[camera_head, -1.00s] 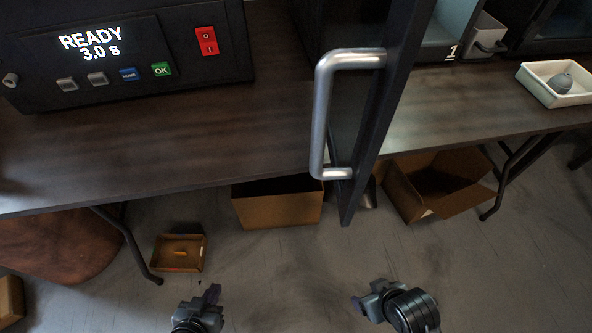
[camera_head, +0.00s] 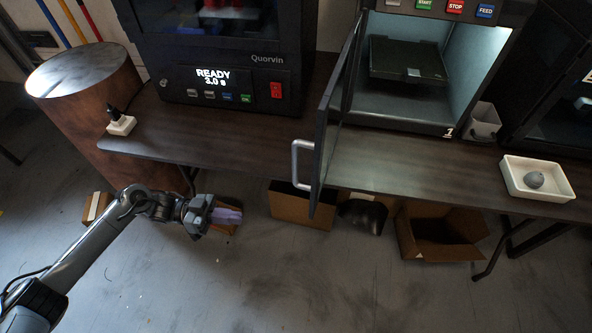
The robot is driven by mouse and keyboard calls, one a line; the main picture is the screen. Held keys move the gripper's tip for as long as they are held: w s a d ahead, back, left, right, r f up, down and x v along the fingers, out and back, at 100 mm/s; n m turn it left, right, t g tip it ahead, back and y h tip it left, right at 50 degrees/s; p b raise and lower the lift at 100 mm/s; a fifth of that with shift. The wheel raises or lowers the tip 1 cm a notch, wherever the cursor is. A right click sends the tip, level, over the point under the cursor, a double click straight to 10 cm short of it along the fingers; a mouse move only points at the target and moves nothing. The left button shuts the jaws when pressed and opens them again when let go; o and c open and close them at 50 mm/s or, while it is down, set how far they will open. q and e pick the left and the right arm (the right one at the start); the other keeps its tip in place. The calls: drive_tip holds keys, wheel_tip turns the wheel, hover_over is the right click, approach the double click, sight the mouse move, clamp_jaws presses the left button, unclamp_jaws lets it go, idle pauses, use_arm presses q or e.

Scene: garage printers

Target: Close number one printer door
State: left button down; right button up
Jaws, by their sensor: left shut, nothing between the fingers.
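The number one printer (camera_head: 418,120) stands on the table at the right of centre, with a "1" at its lower front edge. Its door (camera_head: 338,115) is swung open at its left side and points out past the table's front edge. A silver bar handle (camera_head: 299,165) sits on the door's left face. The lit chamber with a dark plate (camera_head: 405,60) is exposed. My left gripper (camera_head: 228,215) is shut and empty, in front of the table to the left of and below the handle, apart from the door. My right gripper is not in view.
A second printer (camera_head: 225,65) reading "READY 3.0 s" stands left of the door. A white tray (camera_head: 510,180) with a grey object lies at the right. Cardboard boxes (camera_head: 290,205) are on the floor under the table (camera_head: 180,140). A round wooden drum (camera_head: 75,110) stands at the far left.

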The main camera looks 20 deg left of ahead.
use_arm(q)
drive_tip(key=w+a+r+m+p, duration=0.25)
drive_tip(key=w+r, duration=0.25)
drive_tip(key=r, duration=0.6)
drive_tip(key=b+x, duration=0.1)
drive_tip(key=x, duration=1.2)
drive_tip(key=shift+d+f+n+y, duration=0.2)
drive_tip(key=shift+f+n+y, duration=0.1)
drive_tip(key=shift+n, duration=0.15)
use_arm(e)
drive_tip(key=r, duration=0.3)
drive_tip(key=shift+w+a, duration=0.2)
use_arm(q)
drive_tip(key=shift+s+d+r, duration=0.1)
drive_tip(key=shift+s, duration=0.05)
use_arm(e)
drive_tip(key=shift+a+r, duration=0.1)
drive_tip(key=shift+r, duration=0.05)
